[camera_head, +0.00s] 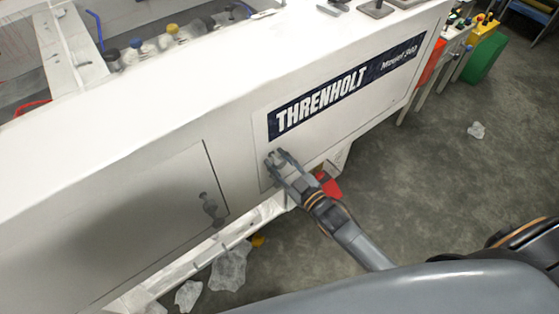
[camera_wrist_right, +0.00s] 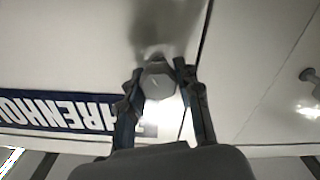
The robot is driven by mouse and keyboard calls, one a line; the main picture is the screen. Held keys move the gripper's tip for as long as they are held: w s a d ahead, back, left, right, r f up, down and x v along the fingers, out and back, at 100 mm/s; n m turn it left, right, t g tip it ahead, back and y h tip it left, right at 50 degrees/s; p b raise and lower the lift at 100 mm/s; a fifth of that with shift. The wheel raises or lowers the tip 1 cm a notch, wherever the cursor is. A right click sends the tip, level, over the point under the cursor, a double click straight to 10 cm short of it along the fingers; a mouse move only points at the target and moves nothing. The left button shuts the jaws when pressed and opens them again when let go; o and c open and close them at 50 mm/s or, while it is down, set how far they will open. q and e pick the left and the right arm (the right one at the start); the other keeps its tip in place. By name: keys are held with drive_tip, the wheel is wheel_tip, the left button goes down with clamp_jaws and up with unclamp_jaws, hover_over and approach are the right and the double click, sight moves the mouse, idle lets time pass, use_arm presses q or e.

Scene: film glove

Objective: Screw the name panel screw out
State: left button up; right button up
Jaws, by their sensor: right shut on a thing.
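The name panel (camera_head: 318,137) is a pale plate on the side of the white machine, with a dark blue strip reading THRENHOLT. My right gripper (camera_head: 278,160) is at the panel's left part, just below and left of the strip. In the right wrist view, the name panel screw (camera_wrist_right: 157,84) shows a grey, hexagonal head. My right gripper (camera_wrist_right: 158,76) has one finger on each side of this head and is shut on it. In the head view the fingers mostly cover the screw. How far it is threaded in cannot be told. My left gripper is out of view.
A second panel (camera_head: 130,225) with a grey knob (camera_head: 211,207) is left of the name panel. Below the machine are a red object (camera_head: 328,184) and clear plastic film (camera_head: 230,268). Bottles (camera_head: 140,50) stand behind the machine's top. The floor (camera_head: 430,170) at right is mostly open.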

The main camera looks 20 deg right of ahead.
drive_tip(key=n, duration=0.5)
drive_tip(key=shift+a+n+b, duration=0.1)
drive_tip(key=shift+n+b, duration=0.2)
drive_tip(key=shift+b, duration=0.05)
drive_tip(key=n+b, duration=0.1)
drive_tip(key=n, duration=0.3)
drive_tip(key=shift+f+n, duration=0.1)
drive_tip(key=shift+n, duration=0.7)
drive_tip(key=shift+b, duration=0.3)
drive_tip(key=o, duration=1)
drive_tip(key=shift+o, duration=0.9)
drive_tip(key=shift+w, duration=0.15)
